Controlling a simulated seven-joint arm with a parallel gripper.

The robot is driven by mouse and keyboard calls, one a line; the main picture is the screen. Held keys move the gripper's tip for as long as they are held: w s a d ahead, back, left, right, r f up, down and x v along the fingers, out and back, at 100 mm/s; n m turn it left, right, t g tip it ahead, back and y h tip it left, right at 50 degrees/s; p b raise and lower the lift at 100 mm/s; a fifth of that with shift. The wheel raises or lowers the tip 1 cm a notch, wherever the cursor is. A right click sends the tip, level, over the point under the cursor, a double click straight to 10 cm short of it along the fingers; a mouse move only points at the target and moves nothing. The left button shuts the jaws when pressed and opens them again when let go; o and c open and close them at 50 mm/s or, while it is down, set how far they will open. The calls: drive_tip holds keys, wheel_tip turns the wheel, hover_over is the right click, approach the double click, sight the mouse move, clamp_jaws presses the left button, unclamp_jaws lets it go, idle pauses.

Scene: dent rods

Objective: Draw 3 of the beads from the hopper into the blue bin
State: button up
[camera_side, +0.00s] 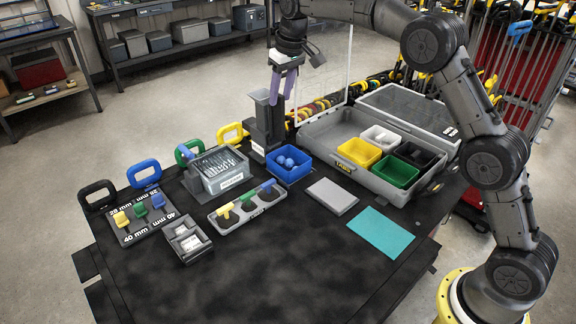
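The hopper (268,122) is a dark upright dispenser with a grey funnel top, standing at the back edge of the black table. The blue bin (293,179) sits just in front of it, to the right. A few round blue beads lie in the bin; their exact number is hard to tell. My gripper (281,100) points down with two purple fingers just above and behind the hopper's top. A gap shows between the fingers, and I see nothing held there. Whether a fingertip touches the hopper is unclear. The hopper's inside is hidden.
A grey case (322,139) with yellow, white, green and black bins is right of the blue bin. A grey pad (331,196) and a teal pad (381,233) lie in front. Tool holders and a rod tray (222,170) fill the left. The table's front is clear.

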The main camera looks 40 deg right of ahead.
drive_tip(key=shift+v, duration=2.95)
drive_tip(key=s+r+t, duration=0.2)
drive_tip(key=s+r, duration=0.5)
drive_tip(key=r, duration=0.3)
drive_tip(key=s+r, duration=0.3)
drive_tip(key=s, duration=1.3)
drive_tip(key=s+a+f, duration=0.1)
drive_tip(key=s+f, duration=1.7)
drive_tip(key=shift+s+f+t, duration=0.25)
drive_tip(key=shift+f+t, duration=0.05)
drive_tip(key=shift+t, duration=0.1)
